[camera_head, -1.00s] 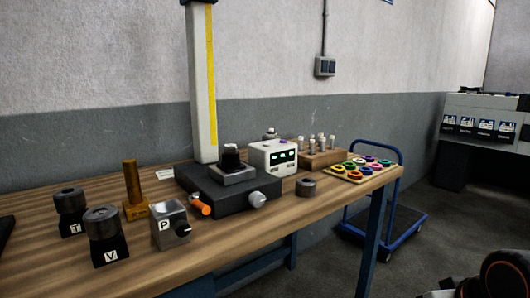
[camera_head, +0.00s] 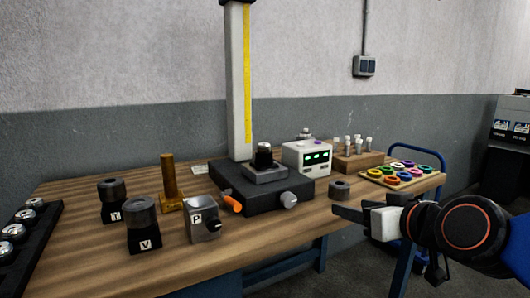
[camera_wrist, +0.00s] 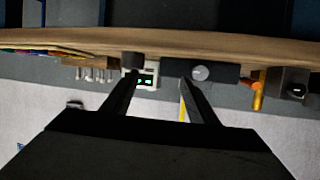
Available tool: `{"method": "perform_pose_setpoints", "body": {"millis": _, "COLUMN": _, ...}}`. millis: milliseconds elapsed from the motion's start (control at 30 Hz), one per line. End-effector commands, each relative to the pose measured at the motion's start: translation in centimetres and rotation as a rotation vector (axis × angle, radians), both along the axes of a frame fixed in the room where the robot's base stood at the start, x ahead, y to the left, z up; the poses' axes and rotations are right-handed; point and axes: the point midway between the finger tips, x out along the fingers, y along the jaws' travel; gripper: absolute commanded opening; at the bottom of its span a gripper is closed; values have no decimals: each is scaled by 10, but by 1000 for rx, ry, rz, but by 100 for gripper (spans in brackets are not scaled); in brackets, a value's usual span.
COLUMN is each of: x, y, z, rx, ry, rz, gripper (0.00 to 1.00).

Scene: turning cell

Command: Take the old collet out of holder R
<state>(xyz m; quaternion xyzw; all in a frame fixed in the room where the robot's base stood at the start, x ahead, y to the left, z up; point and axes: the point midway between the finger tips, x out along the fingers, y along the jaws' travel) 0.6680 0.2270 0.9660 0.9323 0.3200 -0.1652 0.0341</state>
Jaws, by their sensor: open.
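No holder marked R can be read in either view, and I cannot make out an old collet. Two dark round-topped blocks marked T (camera_head: 112,200) and V (camera_head: 143,226) stand at the left of the wooden table (camera_head: 80,265). A dark holder-like piece (camera_head: 263,157) stands upright on the black measuring device (camera_head: 262,195); I see no letter on it. My gripper (camera_head: 350,212) is at the right, before the table's front edge, open and empty. In the wrist view its two fingers (camera_wrist: 158,84) are apart with nothing between them.
A black rack (camera_head: 28,228) with several silver-topped pieces lies far left.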

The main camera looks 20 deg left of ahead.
Motion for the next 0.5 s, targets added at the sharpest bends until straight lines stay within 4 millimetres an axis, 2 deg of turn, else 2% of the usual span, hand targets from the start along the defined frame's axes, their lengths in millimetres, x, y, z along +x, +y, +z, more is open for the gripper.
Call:
{"method": "perform_pose_setpoints", "body": {"millis": 33, "x": 1, "y": 19, "z": 10, "rx": 18, "ry": -29, "rz": 18, "gripper": 54}}
{"method": "perform_pose_setpoints", "body": {"millis": 300, "x": 3, "y": 100, "z": 63, "rx": 115, "ry": -189, "rz": 40, "gripper": 54}}
{"method": "perform_pose_setpoints", "body": {"millis": 500, "x": -3, "y": 139, "z": 87, "rx": 159, "ry": -263, "rz": 22, "gripper": 54}}
